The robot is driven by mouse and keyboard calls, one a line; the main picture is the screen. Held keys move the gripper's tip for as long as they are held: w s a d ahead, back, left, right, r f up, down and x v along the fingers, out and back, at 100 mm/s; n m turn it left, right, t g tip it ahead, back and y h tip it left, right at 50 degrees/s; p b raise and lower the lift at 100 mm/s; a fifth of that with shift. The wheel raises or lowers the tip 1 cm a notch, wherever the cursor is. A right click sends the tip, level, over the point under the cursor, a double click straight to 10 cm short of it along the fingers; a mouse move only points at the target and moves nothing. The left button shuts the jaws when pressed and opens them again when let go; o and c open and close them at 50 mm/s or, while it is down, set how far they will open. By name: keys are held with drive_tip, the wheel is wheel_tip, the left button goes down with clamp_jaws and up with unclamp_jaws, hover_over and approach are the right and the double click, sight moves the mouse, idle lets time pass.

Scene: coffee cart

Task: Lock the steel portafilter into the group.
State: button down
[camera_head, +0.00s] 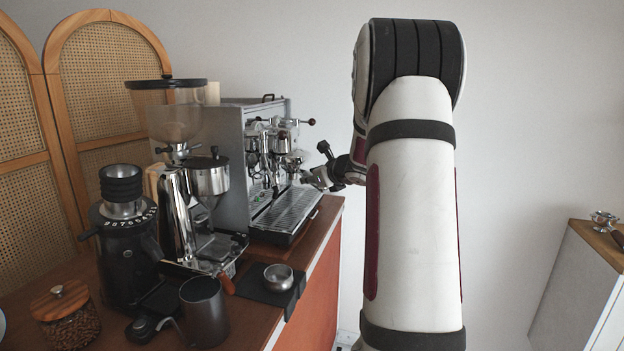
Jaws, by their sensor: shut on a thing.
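The espresso machine (222,145) stands on the wooden counter, its chrome front facing right. My gripper (314,178) is at the machine's front, above the right end of the drip tray (287,212). It is shut on the steel portafilter (295,158), whose round steel head shows just left of the fingers, close to the group area. The handle is mostly hidden by the gripper. At this size I cannot tell whether the portafilter touches the group or sits below it, nor how its lugs are turned.
Grinders (184,180) and (124,230) stand left of the machine. A steel pitcher (203,312), a small metal bowl (278,277) on a dark mat and a bean jar (66,316) are nearer. Another metal piece (604,218) lies on a cabinet at right.

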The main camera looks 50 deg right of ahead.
drive_tip(key=shift+r+p, duration=0.35)
drive_tip(key=shift+r, duration=0.4)
drive_tip(key=shift+d+p, duration=0.25)
drive_tip(key=shift+p, duration=0.3)
drive_tip(key=shift+s+d+n+y+p, duration=0.1)
drive_tip(key=shift+d+n+y+p, duration=0.25)
drive_tip(key=shift+n+y+p, duration=0.45)
idle(0.4)
drive_tip(key=shift+d+n+t+y+p, duration=0.3)
drive_tip(key=shift+d+y+p, duration=0.2)
drive_tip(key=shift+p, duration=0.6)
drive_tip(key=shift+d+f+p, duration=0.1)
drive_tip(key=shift+f+p, duration=0.05)
drive_tip(key=shift+p, duration=0.2)
drive_tip(key=shift+d+n+y+p, duration=0.35)
drive_tip(key=shift+n+y+p, duration=0.15)
drive_tip(key=shift+p, duration=0.05)
drive_tip(key=shift+d+n+y+p, duration=0.2)
drive_tip(key=shift+n+y+p, duration=0.1)
drive_tip(key=shift+y+p, duration=0.1)
